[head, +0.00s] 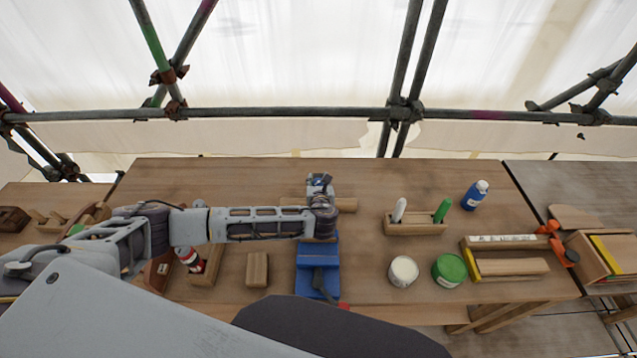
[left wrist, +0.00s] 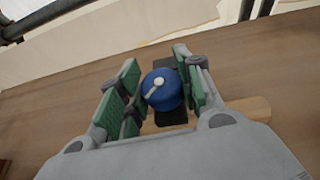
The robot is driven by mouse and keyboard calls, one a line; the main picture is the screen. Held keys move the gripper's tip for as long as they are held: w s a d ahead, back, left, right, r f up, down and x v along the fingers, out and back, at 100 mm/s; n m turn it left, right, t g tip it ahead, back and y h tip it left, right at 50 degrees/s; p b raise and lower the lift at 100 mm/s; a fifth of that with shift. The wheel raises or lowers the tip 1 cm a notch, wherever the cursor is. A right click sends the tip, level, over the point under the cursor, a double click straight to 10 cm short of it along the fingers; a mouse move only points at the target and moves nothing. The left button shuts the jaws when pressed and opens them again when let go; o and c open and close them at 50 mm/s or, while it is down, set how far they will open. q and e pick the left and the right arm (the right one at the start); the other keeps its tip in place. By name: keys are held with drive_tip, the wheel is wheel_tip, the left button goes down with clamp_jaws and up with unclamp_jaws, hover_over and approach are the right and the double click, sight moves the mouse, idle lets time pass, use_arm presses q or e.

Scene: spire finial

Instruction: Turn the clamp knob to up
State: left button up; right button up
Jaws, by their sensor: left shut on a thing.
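The clamp knob (left wrist: 162,90) is round and blue with a white pointer, in the middle of the left wrist view. The pointer slants across its face, from lower left to upper right in that view. My left gripper (left wrist: 158,84) is shut on the knob, its green-padded fingers on either side of it. A dark clamp part (left wrist: 172,117) shows below the knob. In the head view my left gripper (head: 320,182) is over the back middle of the table, and the gripper and wrist hide the knob there.
A pale wooden rod (head: 347,204) lies behind my wrist on the table (head: 450,175). A blue fixture (head: 318,256) stands in front. To the right are a marker holder (head: 415,228), a white tub (head: 403,271), a green tin (head: 449,269) and a blue bottle (head: 475,196).

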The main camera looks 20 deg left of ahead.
use_arm(q)
drive_tip(key=n+g+y, duration=0.2)
drive_tip(key=n+y, duration=0.2)
drive_tip(key=shift+w+r+n+g+y, duration=0.1)
drive_tip(key=shift+n+g+y, duration=1.4)
drive_tip(key=shift+n+g, duration=0.4)
drive_tip(key=shift+n, duration=0.3)
drive_tip(key=o, duration=1.1)
drive_tip(key=shift+c, duration=0.2)
drive_tip(key=shift+d, duration=0.1)
drive_tip(key=v, duration=1.1)
drive_tip(key=shift+d+g, duration=0.3)
drive_tip(key=shift+d, duration=0.05)
